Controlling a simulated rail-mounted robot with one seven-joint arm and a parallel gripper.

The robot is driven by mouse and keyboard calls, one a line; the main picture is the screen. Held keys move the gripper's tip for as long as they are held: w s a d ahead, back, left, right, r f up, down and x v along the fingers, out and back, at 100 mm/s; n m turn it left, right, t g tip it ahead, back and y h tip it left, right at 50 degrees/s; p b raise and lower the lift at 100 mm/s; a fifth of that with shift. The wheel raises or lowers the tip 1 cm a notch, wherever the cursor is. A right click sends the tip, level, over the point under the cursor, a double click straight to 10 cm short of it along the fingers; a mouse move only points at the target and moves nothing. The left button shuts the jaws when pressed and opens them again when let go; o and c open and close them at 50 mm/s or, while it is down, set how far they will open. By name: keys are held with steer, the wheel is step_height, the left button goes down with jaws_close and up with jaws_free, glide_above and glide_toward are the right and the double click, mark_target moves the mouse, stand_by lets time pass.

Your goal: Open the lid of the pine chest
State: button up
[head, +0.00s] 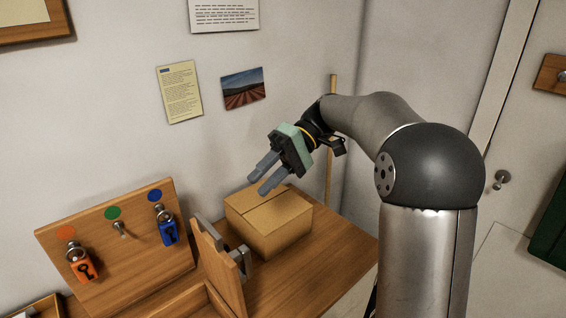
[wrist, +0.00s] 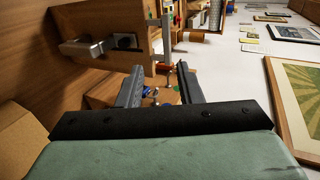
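The pine chest (head: 193,303) is at the bottom of the head view, partly cut off by the frame edge. A wooden panel that looks like its lid (head: 216,270) stands raised and roughly upright, with grey metal fittings on its edge and right side. In the wrist view, wood with a grey metal handle and plate (wrist: 90,46) shows at upper left; it looks like the same lid. My gripper (head: 266,175) is open and empty, with its fingers apart. It hangs above the cardboard box, up and right of the lid, and touches neither.
The cardboard box (head: 268,224) stands on the wooden table (head: 345,260) right beside the raised panel. A key board (head: 120,250) at left bears an orange key tag (head: 82,268) and a blue one (head: 168,232); its green-marked hook (head: 120,229) is empty. The table's right side is clear.

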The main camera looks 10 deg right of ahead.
steer(key=p+v, duration=0.1)
steer(key=v, duration=0.4)
steer(key=shift+w+d+r+p, duration=0.15)
steer(key=shift+d+p, duration=0.15)
steer(key=s+a+f+m+t+h, duration=0.25)
steer(key=s+f+m+h, duration=0.2)
steer(key=s+f, duration=0.35)
steer(key=s+d+f+t+h, duration=0.1)
steer(key=s+d+f+h, duration=0.1)
steer(key=s, duration=0.3)
steer(key=s+d+f+m+t+h, duration=0.1)
steer(key=s+d+f+t+h, duration=0.1)
steer(key=s+f, duration=0.3)
steer(key=s+d+f+m+t+h, duration=0.1)
steer(key=s+d+f+t+h, duration=0.1)
steer(key=s+d+f, duration=0.2)
steer(key=shift+s, duration=0.95)
